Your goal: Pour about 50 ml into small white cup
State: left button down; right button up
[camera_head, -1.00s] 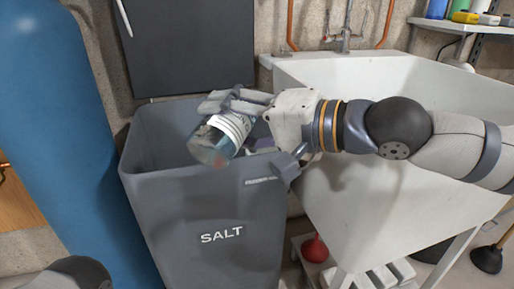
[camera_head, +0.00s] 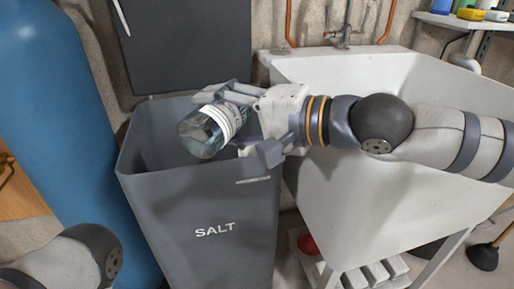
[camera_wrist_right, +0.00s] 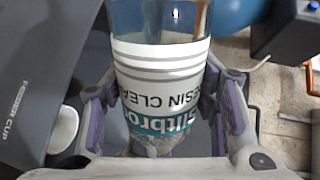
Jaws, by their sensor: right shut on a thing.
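My right gripper (camera_head: 232,108) is shut on a clear bottle (camera_head: 203,136) with a white and teal label. It holds the bottle tilted over the grey bin marked SALT, the clear glassy end toward the lower left. The bottle (camera_wrist_right: 160,62) fills the middle of the right wrist view between the purple finger pads, its label upside down. I cannot make out its mouth. A small white round thing (camera_wrist_right: 64,130), perhaps the white cup, shows at the left of that view, beside a grey surface lettered FEEDER CUP (camera_wrist_right: 12,108). My left gripper is out of view.
The open SALT bin (camera_head: 205,205) stands below the bottle. A blue tank (camera_head: 62,120) is at its left and a white sink (camera_head: 345,185) at its right. The bin's dark lid (camera_head: 185,45) stands up behind it. A plunger (camera_head: 484,255) is at far right.

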pick_arm(q)
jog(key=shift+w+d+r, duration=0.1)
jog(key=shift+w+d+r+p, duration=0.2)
jog(key=shift+p, duration=0.1)
pick_arm(e)
jog(key=shift+s+a, duration=0.35)
jog(key=shift+s, duration=0.35)
jog(key=shift+s+a+m, duration=0.15)
jog(key=shift+s+m, duration=0.15)
jog(key=shift+s, duration=0.05)
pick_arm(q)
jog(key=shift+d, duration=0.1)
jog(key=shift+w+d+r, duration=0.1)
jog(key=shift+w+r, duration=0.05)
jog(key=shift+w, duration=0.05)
pick_arm(e)
jog(key=shift+s+a, duration=0.1)
jog(key=shift+s, duration=0.05)
dwell(0.8)
